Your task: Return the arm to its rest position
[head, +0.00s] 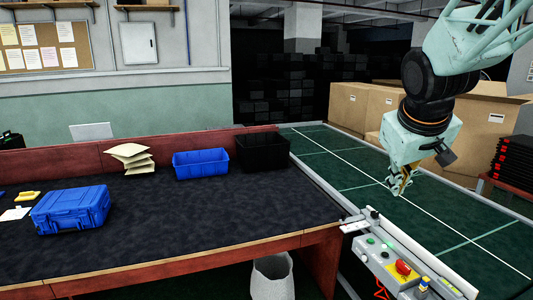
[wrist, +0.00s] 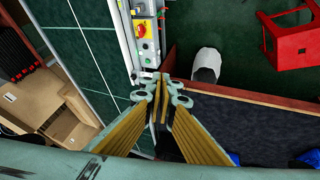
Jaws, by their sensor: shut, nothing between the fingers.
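My gripper (head: 402,183) hangs from my arm at the right of the head view, over the green conveyor (head: 340,170). It points downward. Its fingers are closed together with nothing between them. In the wrist view the yellow-padded fingers (wrist: 161,84) meet near the middle of the picture. The control panel (wrist: 143,35) lies beyond the fingertips in that view. My gripper touches nothing that I can see.
A control box (head: 405,268) with a red switch stands at the conveyor's near edge. The dark table (head: 190,222) holds a blue case (head: 70,210), a blue bin (head: 200,163) and a black bin (head: 262,152). Cardboard boxes (head: 360,104) stand behind the conveyor. A red stool (wrist: 286,38) shows in the wrist view.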

